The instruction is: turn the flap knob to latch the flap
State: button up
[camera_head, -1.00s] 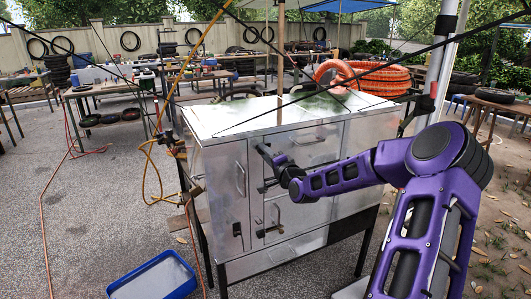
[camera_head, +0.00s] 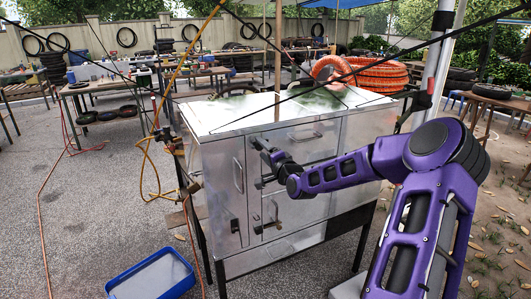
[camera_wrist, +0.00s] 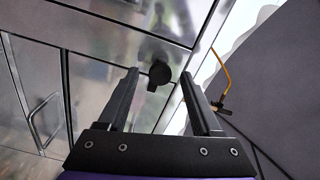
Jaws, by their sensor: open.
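The flap knob (camera_wrist: 159,73) is a dark round knob with a short tab, on the shiny metal front of the cart. In the wrist view it shows between my two fingers, near a panel seam. My gripper (camera_wrist: 160,76) is open and empty, with a finger on either side of the knob in the picture. I cannot tell how far the fingertips are from it. In the head view my gripper (camera_head: 260,146) is at the upper front of the metal cart (camera_head: 232,128). The knob cannot be made out clearly there.
A bar handle (camera_wrist: 42,116) is at left in the wrist view. A yellow hose (camera_head: 148,175) hangs beside the cart's left side. A blue tray (camera_head: 190,287) lies on the ground in front. Orange coiled hose (camera_head: 372,78) sits behind the cart.

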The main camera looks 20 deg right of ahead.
jog(key=s, duration=1.7)
jog(key=shift+s+d+p, duration=0.2)
jog(key=shift+d+p, duration=0.1)
